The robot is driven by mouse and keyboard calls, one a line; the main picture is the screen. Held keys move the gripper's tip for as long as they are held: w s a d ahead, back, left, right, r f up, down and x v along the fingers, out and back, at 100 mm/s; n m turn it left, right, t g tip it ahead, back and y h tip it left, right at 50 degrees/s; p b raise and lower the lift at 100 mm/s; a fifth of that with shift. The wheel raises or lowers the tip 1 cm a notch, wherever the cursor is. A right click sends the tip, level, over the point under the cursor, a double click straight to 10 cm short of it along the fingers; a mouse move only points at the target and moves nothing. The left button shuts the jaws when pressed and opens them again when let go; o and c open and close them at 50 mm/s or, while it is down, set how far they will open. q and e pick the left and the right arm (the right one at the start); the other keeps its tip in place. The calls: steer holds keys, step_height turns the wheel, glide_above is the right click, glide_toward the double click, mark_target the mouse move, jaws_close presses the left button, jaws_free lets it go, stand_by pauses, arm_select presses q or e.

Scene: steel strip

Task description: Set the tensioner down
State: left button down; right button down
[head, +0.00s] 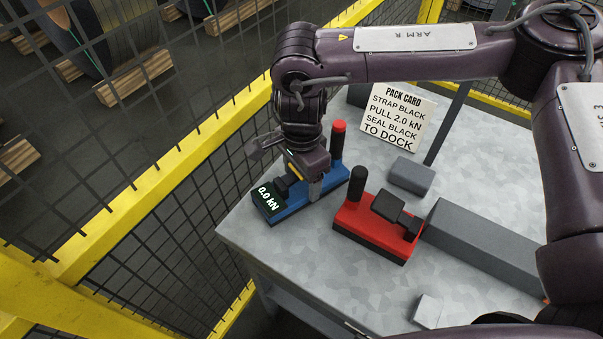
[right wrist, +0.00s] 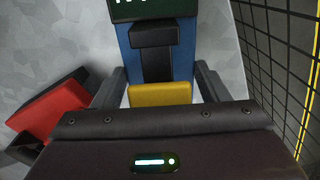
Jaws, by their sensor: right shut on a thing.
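The tensioner is a blue tool (head: 291,209) with a black upright handle capped in red and a dark display reading 0.0 kN. It is at the left corner of the metal table (head: 290,255) in the head view, and I cannot tell whether it touches the tabletop. My right gripper (head: 312,183) is shut on it from above. In the right wrist view the blue body (right wrist: 181,60) and a yellow block (right wrist: 160,94) lie between the two fingers (right wrist: 160,85). My left gripper is not in view.
A red tool (head: 371,233) with a black handle stands just right of the tensioner. A white pack card (head: 395,116), a small grey block (head: 410,176) and a long grey bar (head: 480,245) are on the table. A yellow-framed mesh fence (head: 175,190) runs close along the left.

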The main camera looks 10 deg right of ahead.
steer(key=shift+c, duration=0.8)
jaws_free()
steer(key=shift+s+f, duration=0.1)
steer(key=shift+f, duration=0.1)
step_height(320, 180, up, 8)
steer(key=shift+r+b, duration=0.1)
steer(key=shift+b, duration=0.25)
